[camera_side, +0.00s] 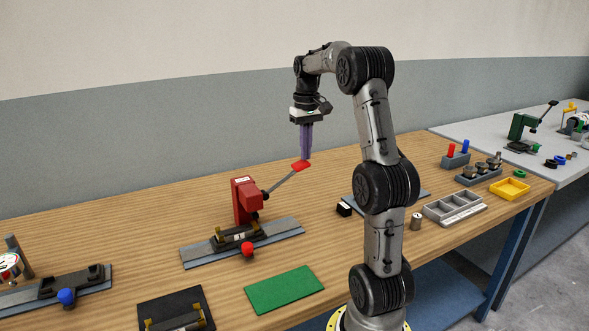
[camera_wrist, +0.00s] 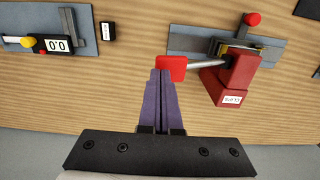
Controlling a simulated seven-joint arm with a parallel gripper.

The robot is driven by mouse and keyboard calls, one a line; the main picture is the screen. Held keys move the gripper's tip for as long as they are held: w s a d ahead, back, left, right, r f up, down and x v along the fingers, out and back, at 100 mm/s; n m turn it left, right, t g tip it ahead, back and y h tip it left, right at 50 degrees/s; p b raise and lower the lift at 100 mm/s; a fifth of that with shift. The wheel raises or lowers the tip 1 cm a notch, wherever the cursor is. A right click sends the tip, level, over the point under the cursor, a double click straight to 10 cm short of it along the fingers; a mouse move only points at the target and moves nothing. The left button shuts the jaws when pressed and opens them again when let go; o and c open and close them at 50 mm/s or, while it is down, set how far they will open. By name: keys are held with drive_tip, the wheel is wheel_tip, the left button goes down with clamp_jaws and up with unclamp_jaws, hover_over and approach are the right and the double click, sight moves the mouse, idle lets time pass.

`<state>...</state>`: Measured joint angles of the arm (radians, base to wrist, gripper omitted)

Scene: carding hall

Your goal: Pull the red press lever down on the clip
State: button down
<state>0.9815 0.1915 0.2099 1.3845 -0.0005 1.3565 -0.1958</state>
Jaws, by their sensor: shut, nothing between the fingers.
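The red press (camera_side: 243,200) stands on a grey plate on the bench, and it also shows in the wrist view (camera_wrist: 226,90). Its lever (camera_side: 283,180) slants up and right to a flat red end plate (camera_side: 302,166), which shows at the fingertips in the wrist view (camera_wrist: 174,66). My gripper (camera_side: 305,157) is shut and empty, with purple fingers (camera_wrist: 160,72) pointing down at the end plate. I cannot tell whether they touch it. A dark fixture with brass-coloured parts (camera_side: 237,237) lies under the press; the clip itself is too small to make out.
A red knob (camera_side: 247,249) sits at the plate's front. A green mat (camera_side: 284,290) and black tray (camera_side: 172,305) lie nearer. A gauge fixture (camera_side: 75,283) with a blue knob stands left. Grey trays (camera_side: 455,207) and a yellow bin (camera_side: 510,189) lie right.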

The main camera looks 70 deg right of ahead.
drive_tip(key=shift+r, duration=2.95)
drive_tip(key=shift+w+a, duration=0.2)
drive_tip(key=shift+w, duration=0.1)
drive_tip(key=w+a+r+n+t+h, duration=0.1)
drive_tip(key=a+r+n, duration=0.2)
drive_tip(key=a, duration=0.9)
drive_tip(key=w+a+r+n+t, duration=0.1)
drive_tip(key=a+r+n+t, duration=0.15)
drive_tip(key=a, duration=0.95)
drive_tip(key=s+a+f+n+t+y, duration=0.1)
drive_tip(key=s+a+f+n+t, duration=0.1)
drive_tip(key=s+a+f, duration=0.7)
wheel_tip(320, 180, down, 4)
drive_tip(key=shift+s+a+r+n, duration=0.1)
drive_tip(key=shift+s+a+n, duration=0.25)
drive_tip(key=shift+a+n, duration=0.5)
